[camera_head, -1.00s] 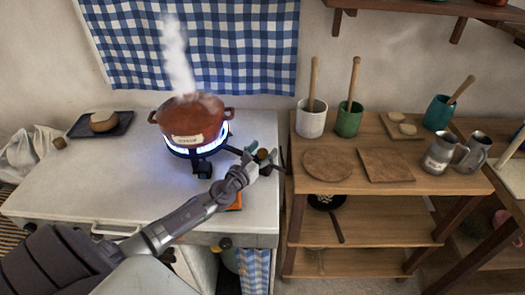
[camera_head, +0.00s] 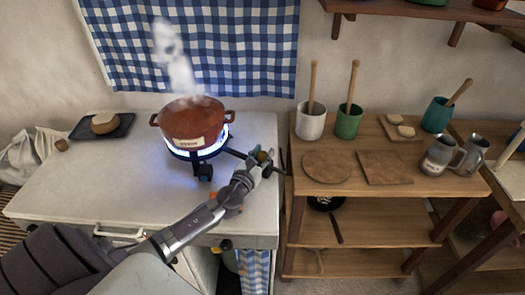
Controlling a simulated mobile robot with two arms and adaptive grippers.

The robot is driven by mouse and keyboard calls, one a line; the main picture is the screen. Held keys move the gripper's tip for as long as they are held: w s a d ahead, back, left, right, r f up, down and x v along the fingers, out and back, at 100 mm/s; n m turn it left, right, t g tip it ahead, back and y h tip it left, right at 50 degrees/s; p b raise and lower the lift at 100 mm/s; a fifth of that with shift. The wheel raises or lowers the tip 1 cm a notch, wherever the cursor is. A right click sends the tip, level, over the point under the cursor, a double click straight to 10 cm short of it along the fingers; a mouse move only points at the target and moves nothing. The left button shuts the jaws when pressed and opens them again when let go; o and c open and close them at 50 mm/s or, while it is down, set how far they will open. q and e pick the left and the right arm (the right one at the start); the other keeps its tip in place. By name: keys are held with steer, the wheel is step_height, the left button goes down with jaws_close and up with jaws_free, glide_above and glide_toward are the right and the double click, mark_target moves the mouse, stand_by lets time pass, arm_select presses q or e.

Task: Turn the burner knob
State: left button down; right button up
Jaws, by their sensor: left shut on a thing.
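A reddish-brown pot (camera_head: 190,125) with a pale label stands on a black gas burner (camera_head: 203,173), steaming. A ring of blue flame (camera_head: 226,134) burns under it. A dark bar runs from the burner to the right, to a small brass-coloured burner knob (camera_head: 262,156) near the counter's right edge. My left gripper (camera_head: 261,161) is at that end, shut on the knob, with its fingers covering most of it. The exact finger contact is too small to see. My right gripper is not in view.
The white counter (camera_head: 90,180) is mostly clear, with a dark tray (camera_head: 102,126) at the back left. A wooden shelf unit (camera_head: 345,200) holding cups, boards and metal mugs stands close on the right. A checked curtain (camera_head: 195,45) hangs behind the pot.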

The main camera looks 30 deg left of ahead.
arm_select(q)
steer(key=shift+d+r+n+y+p, duration=0.15)
steer(key=shift+r+n+y+p, duration=0.1)
steer(key=shift+n+y+p, duration=0.75)
steer(key=shift+f+n+g+y, duration=0.1)
steer(key=shift+n+g+y, duration=0.3)
steer(key=shift+y, duration=0.5)
steer(key=shift+n+g+y, duration=0.3)
steer(key=shift+y, duration=0.3)
steer(key=shift+f+n+g+y, duration=0.2)
steer(key=shift+n+g+y, duration=0.6)
steer(key=shift+y, duration=0.4)
steer(key=n+g+y+b, duration=0.2)
steer(key=n+g+y, duration=0.1)
steer(key=y, duration=0.1)
steer(key=shift+f+n+g, duration=0.15)
steer(key=shift+n+g, duration=0.25)
steer(key=n+g+y+b, duration=0.2)
steer(key=g, duration=0.1)
steer(key=shift+n, duration=0.3)
steer(key=shift+r+n+g+y+b, duration=0.2)
steer(key=shift+n+g+y+b, duration=0.4)
steer(key=shift+g, duration=0.5)
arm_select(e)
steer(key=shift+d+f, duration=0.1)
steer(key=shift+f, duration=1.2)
